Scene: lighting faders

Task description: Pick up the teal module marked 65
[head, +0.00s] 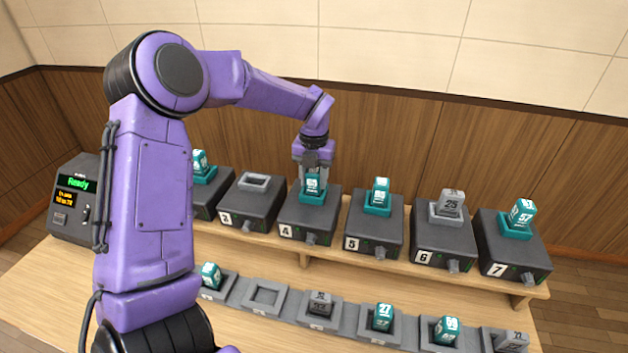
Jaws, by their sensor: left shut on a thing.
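A teal module (313,187) is upright at station 4 (306,220), in or just above its teal socket. Its number is small and looks like 65, though I cannot read it surely. My left gripper (313,172) reaches down from above and is shut on this module's upper part. I cannot tell whether the module's base is clear of the socket. My right gripper is not in view.
Station 5 (374,228) holds a teal module (380,191) close on the right. Station 3 (247,205) has an empty grey socket on the left. Station 6 holds a grey module (450,204). A front row of grey trays (266,297) holds several modules.

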